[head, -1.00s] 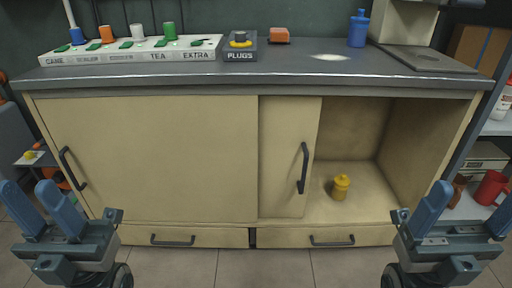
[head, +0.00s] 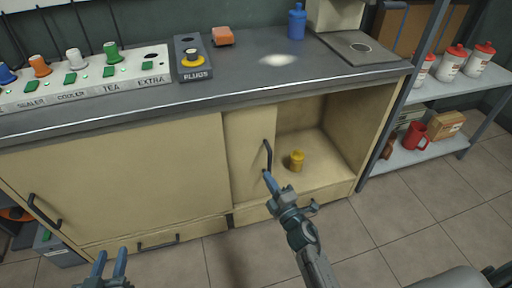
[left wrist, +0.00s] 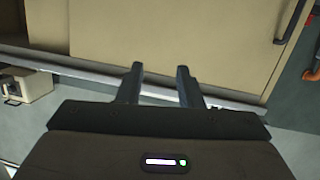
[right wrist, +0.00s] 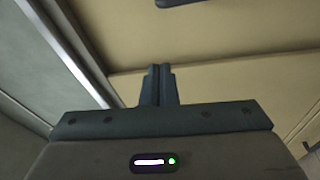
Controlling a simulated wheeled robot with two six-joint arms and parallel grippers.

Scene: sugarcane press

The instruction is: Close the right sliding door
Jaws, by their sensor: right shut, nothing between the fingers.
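The right sliding door (head: 245,135) is a cream panel with a dark bar handle (head: 268,155). It sits at the middle of the cabinet, beside the left door (head: 120,180), and the compartment on its right stands open. My right gripper (head: 268,178) is shut and empty, with its tips near the lower end of that handle; I cannot tell whether they touch. In the right wrist view the shut fingers (right wrist: 158,68) point at cream panels, with a dark handle (right wrist: 185,3) at the top edge. My left gripper (head: 108,262) is open and empty, low in front of the left door.
A yellow jar (head: 297,160) stands inside the open compartment. The worktop (head: 240,75) holds a button panel, a plugs box and a blue bottle (head: 297,22). A shelf rack (head: 430,155) with bottles and a red mug stands at the right. The floor in front is clear.

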